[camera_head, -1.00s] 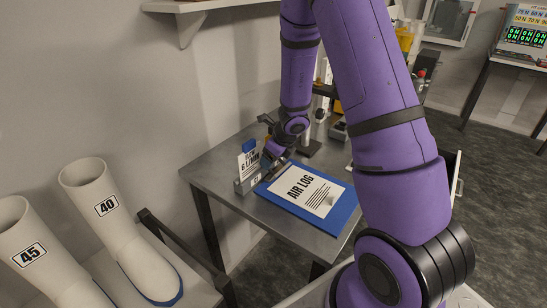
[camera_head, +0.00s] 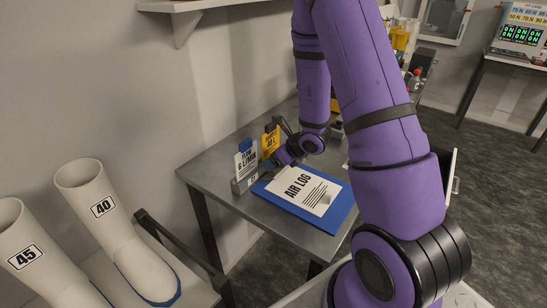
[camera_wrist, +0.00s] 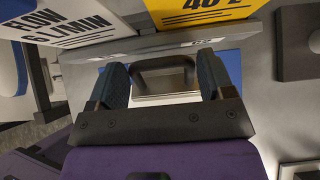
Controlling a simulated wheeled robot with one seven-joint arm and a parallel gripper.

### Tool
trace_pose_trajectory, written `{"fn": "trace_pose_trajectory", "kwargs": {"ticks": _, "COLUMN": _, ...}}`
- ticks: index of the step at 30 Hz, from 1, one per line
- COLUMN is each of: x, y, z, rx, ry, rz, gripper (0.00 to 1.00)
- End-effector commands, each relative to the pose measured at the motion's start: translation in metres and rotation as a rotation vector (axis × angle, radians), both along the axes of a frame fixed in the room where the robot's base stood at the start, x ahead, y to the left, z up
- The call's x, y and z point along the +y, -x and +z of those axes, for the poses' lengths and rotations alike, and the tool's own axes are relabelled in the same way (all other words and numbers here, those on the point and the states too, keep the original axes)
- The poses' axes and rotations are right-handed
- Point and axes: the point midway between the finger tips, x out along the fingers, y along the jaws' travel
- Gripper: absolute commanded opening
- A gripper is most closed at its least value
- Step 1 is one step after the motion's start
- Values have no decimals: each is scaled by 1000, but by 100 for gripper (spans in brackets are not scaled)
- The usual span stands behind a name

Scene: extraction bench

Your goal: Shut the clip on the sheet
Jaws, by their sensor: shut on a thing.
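The sheet, a white page headed AIR LOG (camera_head: 306,187), lies on a blue clipboard (camera_head: 333,222) on the metal bench. My gripper (camera_head: 280,160) is low at the clipboard's far left end, over the clip. In the wrist view my gripper (camera_wrist: 163,82) has its two dark fingers on either side of the metal clip (camera_wrist: 165,63), a grey loop-shaped piece, and is shut on it. Blue board shows beside the fingers. In the head view the gripper mostly hides the clip, and I cannot tell whether the clip presses on the sheet.
A white FLOW card (camera_head: 246,165) and a yellow card (camera_head: 270,141) stand close behind the gripper; both also show in the wrist view. The metal bench (camera_head: 208,165) has bare room at its left. White boots (camera_head: 120,225) stand at the lower left.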

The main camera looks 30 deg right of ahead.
Motion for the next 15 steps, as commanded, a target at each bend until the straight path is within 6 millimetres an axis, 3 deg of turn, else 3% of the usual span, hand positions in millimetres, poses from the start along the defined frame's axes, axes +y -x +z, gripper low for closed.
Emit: {"fn": "trace_pose_trajectory", "kwargs": {"ticks": 15, "x": -11, "y": 26, "z": -11, "rx": -409, "ry": -172, "rz": -6, "gripper": 51}}
